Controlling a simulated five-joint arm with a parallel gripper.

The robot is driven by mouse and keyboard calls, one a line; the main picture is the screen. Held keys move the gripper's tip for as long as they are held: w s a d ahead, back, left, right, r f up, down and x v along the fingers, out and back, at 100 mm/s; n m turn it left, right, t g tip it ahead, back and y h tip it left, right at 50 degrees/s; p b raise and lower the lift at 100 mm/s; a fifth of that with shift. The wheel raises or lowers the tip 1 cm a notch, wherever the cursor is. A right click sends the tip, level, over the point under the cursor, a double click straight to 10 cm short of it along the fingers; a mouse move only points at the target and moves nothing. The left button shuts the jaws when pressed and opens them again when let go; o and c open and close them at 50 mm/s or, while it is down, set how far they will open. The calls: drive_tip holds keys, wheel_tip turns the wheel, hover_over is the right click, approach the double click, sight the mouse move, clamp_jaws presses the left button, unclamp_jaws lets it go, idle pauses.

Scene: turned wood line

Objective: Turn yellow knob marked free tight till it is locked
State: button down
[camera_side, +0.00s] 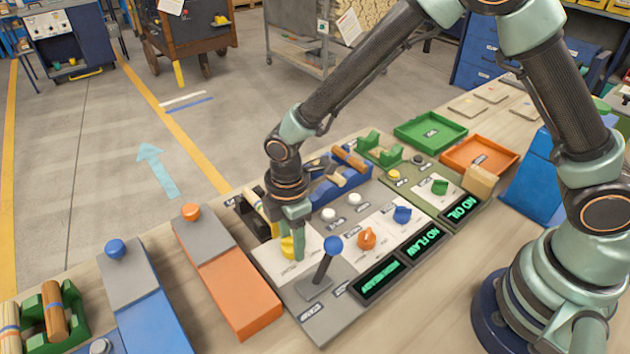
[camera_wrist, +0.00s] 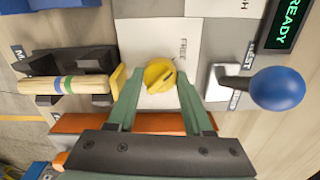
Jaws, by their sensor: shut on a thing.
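The yellow knob (camera_side: 287,247) sits on a pale plate in the grey panel. My gripper (camera_side: 294,232) points down over the panel. In the wrist view my gripper (camera_wrist: 158,84) is shut on the knob. The fingers partly hide the knob in the side view.
A lever with a blue ball (camera_wrist: 277,89) stands close to the right of my gripper. A striped wooden piece (camera_wrist: 62,85) lies in a dark holder to the left. An orange knob (camera_side: 366,238) and a blue knob (camera_side: 402,214) sit further along. The wrist view's display (camera_wrist: 288,24) reads READY.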

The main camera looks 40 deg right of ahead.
drive_tip(key=shift+m, duration=0.4)
drive_tip(key=m, duration=0.3)
drive_tip(key=shift+r+m, duration=0.1)
drive_tip(key=shift+m, duration=0.2)
drive_tip(key=m, duration=0.4)
drive_tip(key=shift+m, duration=0.3)
drive_tip(key=m, duration=0.4)
drive_tip(key=shift+m, duration=2.5)
drive_tip(key=shift+w, duration=0.1)
drive_tip(key=shift+c, duration=1.5)
unclamp_jaws()
